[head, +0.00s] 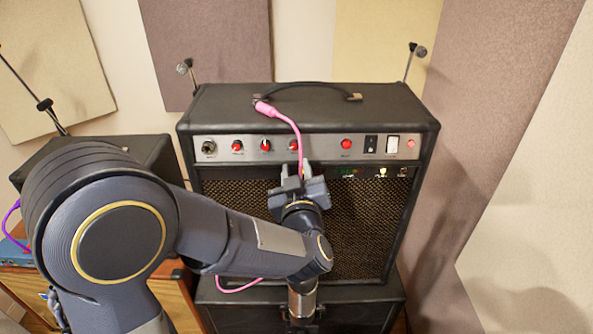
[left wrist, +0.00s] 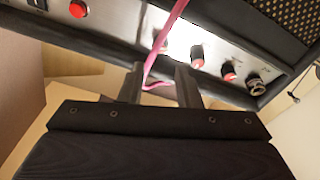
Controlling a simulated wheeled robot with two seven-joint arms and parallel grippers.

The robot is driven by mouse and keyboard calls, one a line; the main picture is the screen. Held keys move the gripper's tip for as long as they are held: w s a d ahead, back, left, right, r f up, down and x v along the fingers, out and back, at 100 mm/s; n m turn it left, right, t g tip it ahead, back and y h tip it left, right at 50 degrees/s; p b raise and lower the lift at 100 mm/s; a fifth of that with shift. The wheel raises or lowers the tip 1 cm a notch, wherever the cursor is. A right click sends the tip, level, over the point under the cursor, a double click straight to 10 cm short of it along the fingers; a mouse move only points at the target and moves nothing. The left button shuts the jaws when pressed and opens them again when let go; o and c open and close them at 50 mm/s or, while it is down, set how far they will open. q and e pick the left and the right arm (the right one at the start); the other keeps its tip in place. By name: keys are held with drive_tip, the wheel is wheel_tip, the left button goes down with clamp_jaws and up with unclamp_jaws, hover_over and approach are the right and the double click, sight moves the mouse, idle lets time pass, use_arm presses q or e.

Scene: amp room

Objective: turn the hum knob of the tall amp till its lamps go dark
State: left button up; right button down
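The tall amp (head: 427,127) stands upright in the middle, its silver control panel (head: 320,147) facing me. Three red-capped knobs sit on its left half: left (head: 237,146), middle (head: 266,145) and right (head: 294,145). I cannot read which is marked hum. A round red lamp (head: 346,144) and a small red lamp (head: 411,143) look lit. My left gripper (head: 302,181) is just below the right knob, before the grille. In the left wrist view its fingers (left wrist: 160,88) are apart, with a pink cable showing between them and partly covering that knob. My right gripper is out of view.
The pink cable (head: 287,118) hangs from the amp's top across the panel beside the right knob. Two switches (head: 371,144) (head: 393,144) sit further right. A lower dark cabinet (head: 150,150) stands at left. Padded wall panels (head: 480,150) close in at right.

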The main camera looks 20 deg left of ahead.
sight(294, 146)
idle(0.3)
use_arm(q)
drive_tip(key=w+n+y, duration=0.1)
drive_tip(key=w+n, duration=0.1)
drive_tip(key=n, duration=0.1)
drive_tip(key=w+a+n+g+y+b, duration=0.1)
drive_tip(key=w+n, duration=0.2)
drive_tip(key=w+a+n, duration=0.1)
drive_tip(key=w+n, duration=0.1)
drive_tip(key=n, duration=0.1)
drive_tip(key=shift+w+a+r+g+y, duration=0.1)
drive_tip(key=shift+w+r+g+y, duration=0.05)
drive_tip(key=shift+w+g+y, duration=0.2)
drive_tip(key=shift+s, duration=0.1)
